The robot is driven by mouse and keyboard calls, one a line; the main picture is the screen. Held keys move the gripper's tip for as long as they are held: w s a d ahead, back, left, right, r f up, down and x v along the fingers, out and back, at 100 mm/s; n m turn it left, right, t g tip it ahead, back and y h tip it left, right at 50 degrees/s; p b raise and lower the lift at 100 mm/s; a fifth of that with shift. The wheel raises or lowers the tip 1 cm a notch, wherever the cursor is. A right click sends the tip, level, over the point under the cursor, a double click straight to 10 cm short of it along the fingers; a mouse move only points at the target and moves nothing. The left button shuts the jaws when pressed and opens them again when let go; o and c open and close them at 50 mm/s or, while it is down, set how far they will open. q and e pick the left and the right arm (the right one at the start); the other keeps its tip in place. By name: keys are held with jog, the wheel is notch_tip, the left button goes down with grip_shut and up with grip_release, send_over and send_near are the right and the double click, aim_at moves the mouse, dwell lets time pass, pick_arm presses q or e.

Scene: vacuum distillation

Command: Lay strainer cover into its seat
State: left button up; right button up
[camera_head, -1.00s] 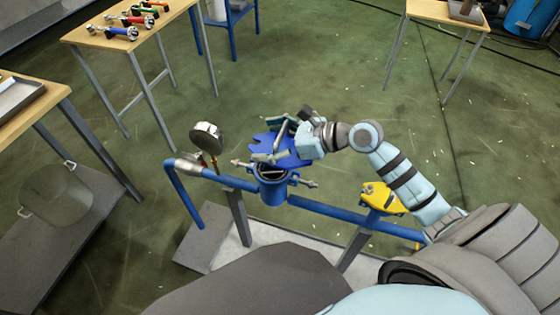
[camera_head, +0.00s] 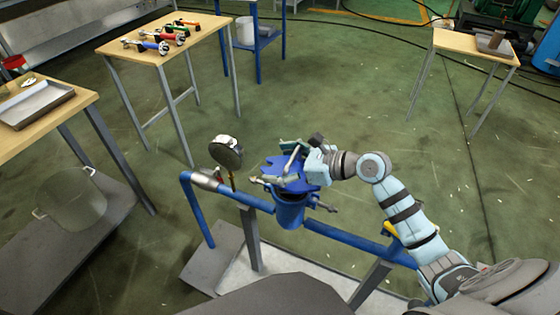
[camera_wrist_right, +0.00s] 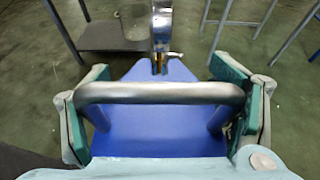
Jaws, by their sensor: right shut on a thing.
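The strainer cover (camera_head: 312,182) is a blue notched plate with a silver bar handle. In the right wrist view the cover (camera_wrist_right: 160,70) lies below the handle (camera_wrist_right: 160,92), which spans between the green finger pads. My right gripper (camera_head: 289,160) is shut on the cover by its handle, above the strainer body. The strainer body (camera_head: 290,212) is a blue pot in the pipe line with swing bolts at its sides. My left gripper is not in view.
A pressure gauge (camera_head: 227,152) stands on the pipe just left of the strainer. A blue pipe (camera_head: 345,237) runs right, near a yellow handle (camera_head: 390,229). A table with coloured-handled tools (camera_head: 150,55) is at the back left.

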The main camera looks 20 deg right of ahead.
notch_tip(320, 180, down, 2)
jog(key=shift+f+b, duration=0.2)
jog(key=shift+b, duration=0.6)
dwell(0.4)
dwell(0.8)
jog(key=shift+f+b, duration=0.6)
jog(key=shift+f, duration=0.3)
jog(key=o, duration=2)
jog(key=shift+s+r, duration=0.1)
jog(key=shift+c, duration=0.2)
